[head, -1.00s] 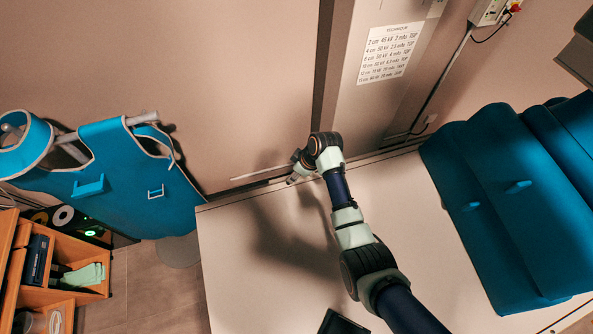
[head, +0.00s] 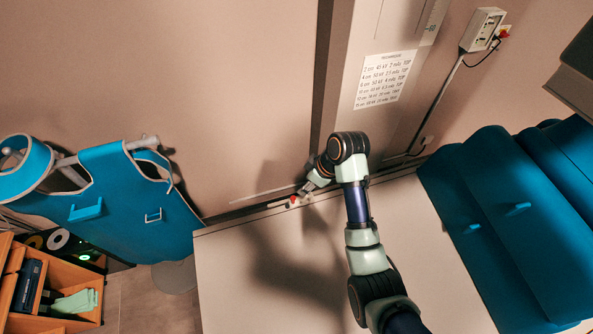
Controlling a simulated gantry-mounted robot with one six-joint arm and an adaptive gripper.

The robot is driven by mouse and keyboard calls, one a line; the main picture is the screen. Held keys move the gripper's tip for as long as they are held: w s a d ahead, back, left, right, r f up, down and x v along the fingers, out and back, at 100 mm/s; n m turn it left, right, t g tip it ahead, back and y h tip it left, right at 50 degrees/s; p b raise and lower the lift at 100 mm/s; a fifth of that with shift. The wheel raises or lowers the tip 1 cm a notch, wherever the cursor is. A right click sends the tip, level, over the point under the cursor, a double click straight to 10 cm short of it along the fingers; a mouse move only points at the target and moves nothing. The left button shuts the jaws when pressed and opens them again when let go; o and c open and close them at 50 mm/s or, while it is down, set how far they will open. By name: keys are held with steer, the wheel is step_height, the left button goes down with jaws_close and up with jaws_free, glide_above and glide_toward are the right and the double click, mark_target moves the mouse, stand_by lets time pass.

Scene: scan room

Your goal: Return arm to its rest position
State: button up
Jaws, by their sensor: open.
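My arm (head: 357,205) reaches from the bottom edge up over the pale table, with its wrist joint near the wall. My gripper (head: 305,190) points down and left from the wrist, close to the table's back edge. It is small in the picture; its fingers are open and I see nothing held between them. A small red and white spot (head: 293,201) shows right beside the fingertips; I cannot tell what it is or whether they touch it.
The pale table (head: 225,270) is mostly bare. Blue cushions (head: 515,215) fill its right side. Blue aprons (head: 125,200) hang at left above an orange shelf unit (head: 85,275). A wall box (head: 482,30) and a printed chart (head: 385,78) are behind.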

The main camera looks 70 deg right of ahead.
stand_by(0.3)
steer(key=w+a+r+n+t+h, duration=0.1)
steer(key=w+a+r+t, duration=0.15)
steer(key=w+a, duration=0.7)
steer(key=w+a+r+t, duration=0.1)
steer(key=w+a+r, duration=0.4)
steer(key=a, duration=0.7)
steer(key=a+r+n+t+y, duration=0.15)
steer(key=a+r, duration=0.25)
steer(key=a, duration=0.8)
steer(key=a+r+t, duration=0.3)
steer(key=a+r, duration=0.2)
steer(key=a, duration=0.6)
step_height(320, 180, up, 19)
steer(key=p, duration=1.9)
steer(key=shift+s+d+r, duration=0.2)
steer(key=shift+s, duration=0.1)
